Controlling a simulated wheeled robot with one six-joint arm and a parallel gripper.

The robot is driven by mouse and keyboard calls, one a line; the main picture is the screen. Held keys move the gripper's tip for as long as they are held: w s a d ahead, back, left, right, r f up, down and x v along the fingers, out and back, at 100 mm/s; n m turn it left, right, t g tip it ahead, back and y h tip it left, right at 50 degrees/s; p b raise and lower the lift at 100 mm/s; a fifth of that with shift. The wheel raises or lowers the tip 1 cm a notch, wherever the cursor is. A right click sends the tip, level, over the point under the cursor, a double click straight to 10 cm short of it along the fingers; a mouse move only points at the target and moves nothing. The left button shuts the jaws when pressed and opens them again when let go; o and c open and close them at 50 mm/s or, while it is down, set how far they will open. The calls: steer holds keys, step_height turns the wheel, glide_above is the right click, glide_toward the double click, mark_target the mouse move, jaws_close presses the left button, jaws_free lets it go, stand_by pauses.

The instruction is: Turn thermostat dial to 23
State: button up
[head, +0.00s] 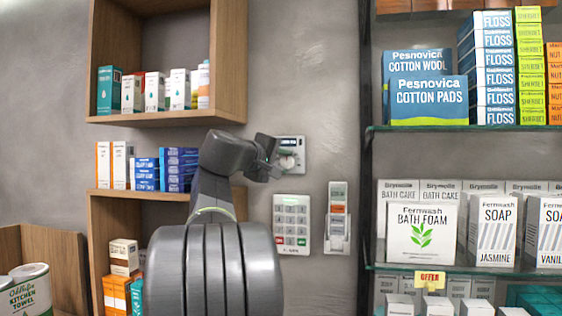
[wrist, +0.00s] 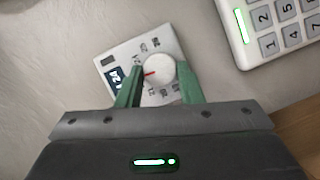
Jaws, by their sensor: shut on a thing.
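The thermostat (head: 296,143) is a small white plate on the grey wall, partly hidden by my gripper (head: 270,158) in the head view. In the wrist view the thermostat (wrist: 112,62) looks tilted, with a dark display (wrist: 117,77) that seems to read 24, though the digits are small. Its round white dial (wrist: 160,70) has a red pointer mark at its left. My gripper's green fingers (wrist: 161,76) are shut on the dial, one on each side. Some markings around the dial are hidden by the fingers.
A white keypad (head: 291,222) is on the wall below the thermostat, with a small holder (head: 338,218) beside it. Wooden shelves (head: 165,118) with boxes are to the left. A glass-shelved rack (head: 468,127) with boxed goods stands to the right.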

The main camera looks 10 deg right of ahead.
steer(key=shift+m+y, duration=0.4)
steer(key=shift+m, duration=0.4)
steer(key=o, duration=1)
steer(key=shift+d, duration=0.1)
steer(key=b+v, duration=0.1)
steer(key=v, duration=0.6)
steer(key=b+v, duration=0.1)
steer(key=v, duration=0.6)
steer(key=shift+w+r, duration=0.1)
steer(key=shift+r, duration=0.1)
steer(key=shift+w, duration=0.1)
